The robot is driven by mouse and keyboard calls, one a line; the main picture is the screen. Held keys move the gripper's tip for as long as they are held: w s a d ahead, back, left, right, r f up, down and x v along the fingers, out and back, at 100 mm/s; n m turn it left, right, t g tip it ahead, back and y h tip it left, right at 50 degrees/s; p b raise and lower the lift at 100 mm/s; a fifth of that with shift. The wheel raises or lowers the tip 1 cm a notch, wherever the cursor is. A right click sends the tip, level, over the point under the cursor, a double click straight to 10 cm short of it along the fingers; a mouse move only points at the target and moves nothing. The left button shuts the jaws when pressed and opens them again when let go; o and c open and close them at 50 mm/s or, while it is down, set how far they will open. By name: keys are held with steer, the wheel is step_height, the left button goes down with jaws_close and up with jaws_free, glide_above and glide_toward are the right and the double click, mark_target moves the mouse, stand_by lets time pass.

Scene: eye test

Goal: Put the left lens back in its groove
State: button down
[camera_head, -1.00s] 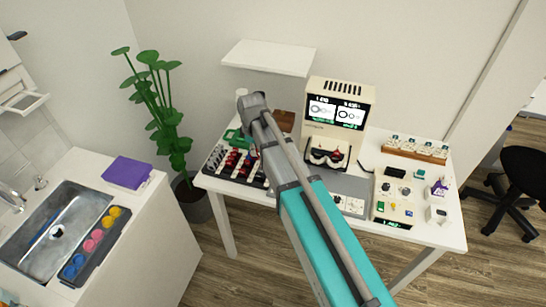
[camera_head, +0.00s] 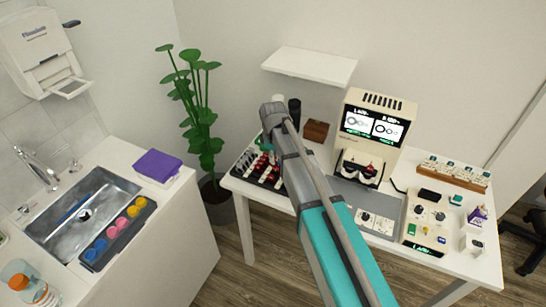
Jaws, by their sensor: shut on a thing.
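My gripper is not in view; my own teal and grey arm reaches up over the desk and hides what is behind it. The left lens cannot be made out. A cream lens instrument (camera_head: 376,106) stands at the back of the desk, with two lit screens showing ring drawings. In its dark lower opening is a dark frame-like item with red spots (camera_head: 360,170). A dark tray (camera_head: 240,177) with rows of red, black and pale pieces lies at the desk's left, partly behind my arm. No groove can be told apart.
The white desk (camera_head: 478,262) also bears a wooden rack (camera_head: 453,175), a cream control box (camera_head: 428,221), a brown box (camera_head: 316,130) and a black cylinder (camera_head: 294,112). A shelf (camera_head: 309,66) hangs above. Left are a plant (camera_head: 200,110) and a sink counter (camera_head: 190,215).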

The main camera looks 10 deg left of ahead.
mark_target(273, 166)
steer(key=shift+f+b, duration=2.15)
steer(key=shift+f, duration=0.15)
steer(key=shift+f+b, duration=1.5)
steer(key=shift+f, duration=0.05)
steer(key=c, duration=0.7)
jaws_free()
steer(key=shift+r, duration=0.25)
step_height(273, 166, up, 8)
steer(key=p, duration=0.8)
steer(key=shift+r+p, duration=0.15)
steer(key=shift+p, duration=0.2)
steer(key=s+d+r+p, duration=0.5)
steer(key=s+d, duration=0.1)
steer(key=d, duration=0.3)
steer(key=s+d+r+p, duration=0.6)
steer(key=d, duration=0.4)
steer(key=shift+d, duration=0.2)
